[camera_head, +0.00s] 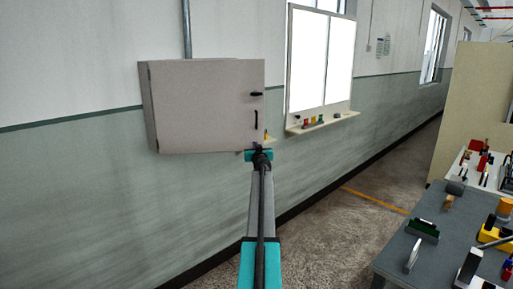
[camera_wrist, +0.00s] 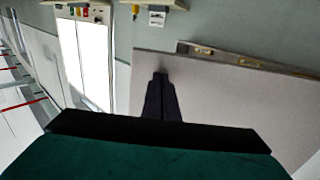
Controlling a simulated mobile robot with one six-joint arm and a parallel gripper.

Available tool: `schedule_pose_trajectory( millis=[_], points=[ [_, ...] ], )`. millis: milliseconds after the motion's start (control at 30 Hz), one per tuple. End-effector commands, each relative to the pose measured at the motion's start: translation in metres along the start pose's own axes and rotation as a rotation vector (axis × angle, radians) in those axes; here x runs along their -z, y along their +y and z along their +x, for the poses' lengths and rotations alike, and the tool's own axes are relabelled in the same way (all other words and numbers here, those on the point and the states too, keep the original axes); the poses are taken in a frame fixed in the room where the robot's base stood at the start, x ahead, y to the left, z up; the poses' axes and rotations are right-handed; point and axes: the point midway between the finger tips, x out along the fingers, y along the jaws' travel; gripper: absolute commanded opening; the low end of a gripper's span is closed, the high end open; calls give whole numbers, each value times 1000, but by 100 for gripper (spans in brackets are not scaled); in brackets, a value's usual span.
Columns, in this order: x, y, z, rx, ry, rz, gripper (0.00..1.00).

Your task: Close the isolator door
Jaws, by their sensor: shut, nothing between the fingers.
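The isolator is a grey box on the wall, and its door (camera_head: 205,105) faces me in the head view, with a black handle (camera_head: 256,120) and a black latch (camera_head: 257,94) near its right edge. In the wrist view the door (camera_wrist: 225,105) is a broad grey panel. Beyond its upper edge a narrow strip of the box inside (camera_wrist: 240,58) shows, so the door stands ajar. My gripper (camera_head: 260,151) is at the door's lower right corner. In the wrist view its dark fingers (camera_wrist: 160,76) are shut and empty, in front of the panel; I cannot tell whether they touch it.
A window (camera_head: 320,58) with a sill (camera_head: 325,122) holding small coloured items is right of the box. A grey workbench (camera_head: 425,255) with tools stands at the lower right. The floor (camera_head: 350,210) between wall and bench is clear. A conduit (camera_head: 187,30) rises above the box.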

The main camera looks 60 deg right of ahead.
Motion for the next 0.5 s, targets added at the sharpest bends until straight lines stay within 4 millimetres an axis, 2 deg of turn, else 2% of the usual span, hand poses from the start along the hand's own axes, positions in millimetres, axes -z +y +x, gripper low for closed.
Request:
schedule_pose_trajectory(
  millis=[267,500],
  points=[
    [-1,-2,-16,0,1,0,0],
    [-1,-6,-37,2,1,0,0]
  ],
)
